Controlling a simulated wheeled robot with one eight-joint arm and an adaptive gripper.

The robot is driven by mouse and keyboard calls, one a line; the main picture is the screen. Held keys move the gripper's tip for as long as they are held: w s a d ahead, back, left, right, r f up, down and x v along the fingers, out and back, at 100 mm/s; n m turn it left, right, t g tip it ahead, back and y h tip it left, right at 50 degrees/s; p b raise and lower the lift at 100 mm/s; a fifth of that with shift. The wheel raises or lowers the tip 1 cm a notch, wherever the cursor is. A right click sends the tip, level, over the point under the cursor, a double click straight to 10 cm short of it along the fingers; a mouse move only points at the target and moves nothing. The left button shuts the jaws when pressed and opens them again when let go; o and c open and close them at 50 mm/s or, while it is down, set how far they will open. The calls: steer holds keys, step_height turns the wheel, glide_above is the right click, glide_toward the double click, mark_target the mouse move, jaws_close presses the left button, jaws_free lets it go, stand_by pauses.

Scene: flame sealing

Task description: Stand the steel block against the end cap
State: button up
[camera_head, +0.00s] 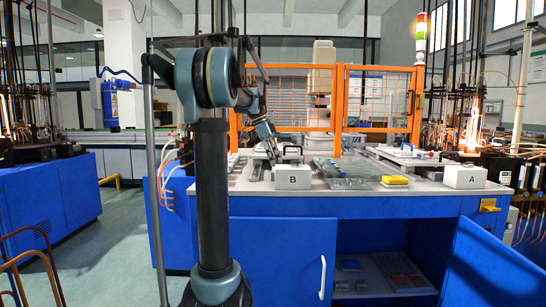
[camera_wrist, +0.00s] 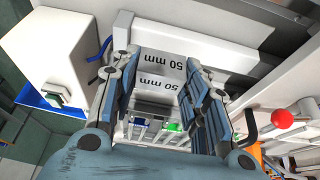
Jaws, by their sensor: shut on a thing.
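A silver steel block (camera_wrist: 150,52) marked "50 mm" shows between my fingers in the wrist view. The same marking shows on two of its faces. My gripper (camera_wrist: 162,72) is shut on the block, with one dark finger at its left side and one at its right. A pale bar lies just beyond the block; I cannot tell whether they touch. Blue and green pieces (camera_wrist: 170,126) show below the block, partly hidden by my gripper. I cannot make out which part is the end cap. In the head view, my gripper is small over the bench, left of the box marked B.
The box marked B (camera_head: 292,178) and the box marked A (camera_head: 464,177) stand on the bench. A yellow block (camera_head: 395,180) lies between them, near the front edge. A red knob (camera_wrist: 282,117) is at right in the wrist view. An orange fence (camera_head: 378,103) stands behind.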

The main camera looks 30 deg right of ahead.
steer(key=shift+f, duration=1)
steer(key=shift+s+f, duration=0.1)
steer(key=shift+f, duration=0.25)
stand_by(0.5)
steer(key=o, duration=1.5)
steer(key=shift+c, duration=0.2)
steer(key=v, duration=1.2)
